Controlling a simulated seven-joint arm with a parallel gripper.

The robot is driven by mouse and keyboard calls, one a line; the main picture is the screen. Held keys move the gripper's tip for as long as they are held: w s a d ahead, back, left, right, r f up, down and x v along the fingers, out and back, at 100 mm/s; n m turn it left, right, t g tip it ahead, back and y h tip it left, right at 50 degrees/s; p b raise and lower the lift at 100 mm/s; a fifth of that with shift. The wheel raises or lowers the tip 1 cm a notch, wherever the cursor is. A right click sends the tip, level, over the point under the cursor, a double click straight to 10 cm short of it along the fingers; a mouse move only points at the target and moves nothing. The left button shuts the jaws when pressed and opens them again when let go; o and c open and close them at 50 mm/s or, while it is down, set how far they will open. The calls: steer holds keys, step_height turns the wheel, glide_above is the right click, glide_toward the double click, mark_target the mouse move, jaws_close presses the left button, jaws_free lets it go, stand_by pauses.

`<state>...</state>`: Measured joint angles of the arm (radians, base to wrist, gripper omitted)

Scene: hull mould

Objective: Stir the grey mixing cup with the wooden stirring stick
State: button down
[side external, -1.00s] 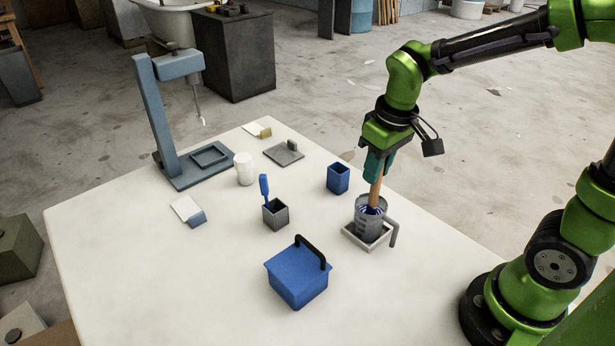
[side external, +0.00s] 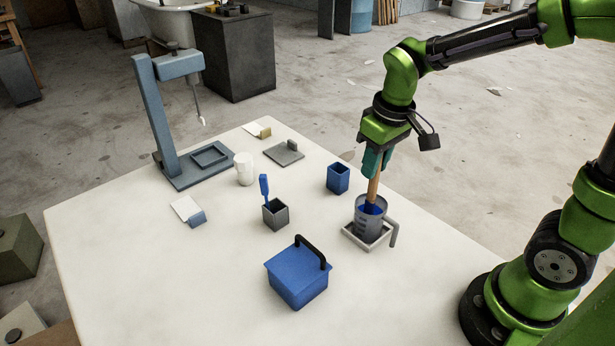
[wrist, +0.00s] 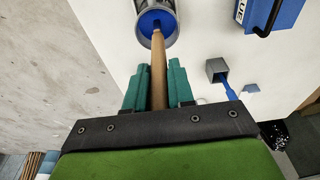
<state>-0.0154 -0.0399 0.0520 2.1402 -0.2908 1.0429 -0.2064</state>
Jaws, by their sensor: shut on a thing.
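The grey mixing cup (side external: 366,225) stands upright in a pale square holder (side external: 352,238) near the right edge of the table, with blue contents inside. The wooden stirring stick (side external: 374,189) points down into the cup, its lower end in the blue. My gripper (side external: 374,172) is shut on the upper part of the stick, above the cup. In the wrist view the stick (wrist: 159,72) runs from between the teal fingers of my gripper (wrist: 157,85) to the blue in the mixing cup (wrist: 140,30). Its tip is hard to make out there.
A blue open box (side external: 338,179) stands behind the cup. A grey pot with a blue-handled tool (side external: 275,214) and a blue lidded box (side external: 298,277) stand to its left. A white cup (side external: 243,169) and a blue-grey stand (side external: 165,125) are farther back. The table's front left is clear.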

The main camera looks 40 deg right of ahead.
steer(key=shift+s, duration=0.2)
steer(key=shift+r, duration=0.15)
steer(key=shift+r, duration=4.45)
steer(key=shift+r, duration=1.5)
